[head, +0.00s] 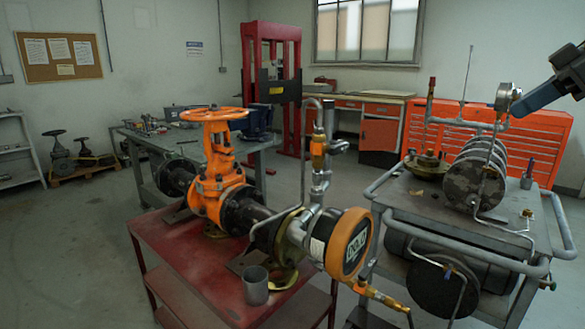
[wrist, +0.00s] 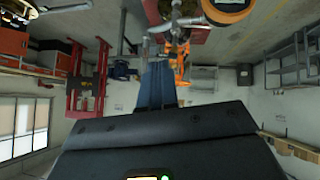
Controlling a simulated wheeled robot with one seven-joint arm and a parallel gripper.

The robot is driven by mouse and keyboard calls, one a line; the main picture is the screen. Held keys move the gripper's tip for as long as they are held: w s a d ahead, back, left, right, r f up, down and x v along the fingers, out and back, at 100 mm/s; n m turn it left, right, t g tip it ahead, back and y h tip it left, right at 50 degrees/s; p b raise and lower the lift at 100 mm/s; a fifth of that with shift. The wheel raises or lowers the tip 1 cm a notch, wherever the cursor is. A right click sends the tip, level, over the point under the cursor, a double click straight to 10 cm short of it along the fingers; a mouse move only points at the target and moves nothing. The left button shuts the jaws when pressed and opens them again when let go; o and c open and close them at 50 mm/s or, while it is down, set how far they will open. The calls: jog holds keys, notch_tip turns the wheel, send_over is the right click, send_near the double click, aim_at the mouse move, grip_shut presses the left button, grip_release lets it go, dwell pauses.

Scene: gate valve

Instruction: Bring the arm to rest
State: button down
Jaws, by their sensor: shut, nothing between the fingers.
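My gripper (head: 520,104) enters the head view at the upper right, on a dark arm link with blue fingers. The fingers are shut together and empty; they also show in the wrist view (wrist: 157,85), which is upside down. In the head view the fingertips appear beside a round gauge (head: 505,97); I cannot tell the depth between them. The orange gate valve (head: 216,178) with its orange handwheel (head: 217,114) stands upright on a red table (head: 195,262), well left of my gripper. The valve shows small beyond the fingers in the wrist view (wrist: 180,72).
A grey cart (head: 405,192) with tanks and tube rails stands below my gripper. Orange drawer cabinets (head: 545,140), a red press (head: 249,80) and a workbench stand behind. Open floor lies at the left.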

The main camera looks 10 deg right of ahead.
jog(key=w+a+f+m+t+y, duration=0.1)
jog(key=w+a+f+m+t, duration=0.15)
jog(key=a+f, duration=0.65)
jog(key=w+a+f+m+t, duration=0.1)
jog(key=w+a+f+m, duration=0.25)
jog(key=f, duration=0.85)
jog(key=s+a+f+m+t+h, duration=0.1)
jog(key=s+a+f+m, duration=0.1)
jog(key=s+a+f, duration=0.45)
jog(key=s+a+f+m+t+h, duration=0.1)
jog(key=s+a+f+m, duration=0.2)
jog(key=f, duration=0.6)
jog(key=s+a+f+h, duration=0.2)
jog(key=s+a+f, duration=0.1)
jog(key=s, duration=0.7)
jog(key=s+a+f+h, duration=0.2)
jog(key=s+a+f, duration=0.15)
jog(key=s, duration=0.65)
jog(key=s+r+n, duration=0.1)
jog(key=s+r, duration=0.3)
jog(key=s, duration=0.5)
jog(key=s+r+n+t, duration=0.1)
jog(key=s+r, duration=0.4)
jog(key=s, duration=0.5)
jog(key=shift+a+y, duration=0.3)
jog(key=shift+a, duration=0.05)
